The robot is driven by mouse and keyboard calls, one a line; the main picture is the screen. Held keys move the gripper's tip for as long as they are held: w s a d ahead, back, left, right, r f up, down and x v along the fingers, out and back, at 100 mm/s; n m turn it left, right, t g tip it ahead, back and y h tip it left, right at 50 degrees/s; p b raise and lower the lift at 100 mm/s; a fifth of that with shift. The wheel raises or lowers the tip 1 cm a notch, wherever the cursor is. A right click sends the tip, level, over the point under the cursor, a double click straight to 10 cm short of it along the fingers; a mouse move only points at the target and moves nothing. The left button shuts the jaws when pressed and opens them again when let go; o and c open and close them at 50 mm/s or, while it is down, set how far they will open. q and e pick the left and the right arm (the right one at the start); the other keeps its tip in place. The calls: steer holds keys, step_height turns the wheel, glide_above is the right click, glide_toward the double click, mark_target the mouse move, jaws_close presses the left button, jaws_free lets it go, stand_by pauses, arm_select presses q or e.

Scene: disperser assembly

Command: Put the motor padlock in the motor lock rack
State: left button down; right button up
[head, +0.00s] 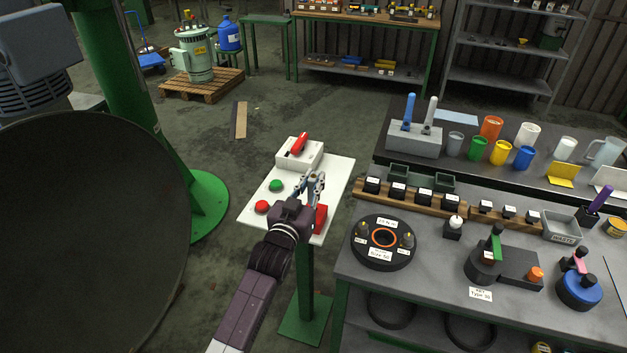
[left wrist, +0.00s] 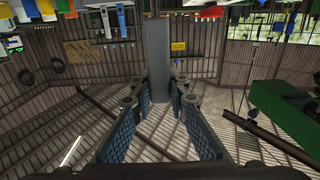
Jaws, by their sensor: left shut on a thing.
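My left gripper (head: 315,183) is over the right part of a white stand top (head: 337,180). My right gripper is not in view.
The stand also bears a white box with a red handle (head: 299,144), a green button (head: 275,185) and a red button (head: 262,206). A grey workbench (head: 430,270) with several fixtures stands close on the right. Open floor (head: 200,120) lies behind and left.

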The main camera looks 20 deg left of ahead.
mark_target(311, 198)
arm_select(q)
steer(key=shift+p, duration=0.4)
stand_by(1.1)
steer(key=shift+f+b, duration=0.65)
steer(key=shift+f, duration=0.2)
steer(key=shift+f+b, duration=0.8)
steer(key=shift+f, duration=0.35)
steer(key=shift+f, duration=0.25)
steer(key=c, duration=1.8)
jaws_free()
steer(key=s, duration=1.2)
steer(key=shift+a, duration=0.2)
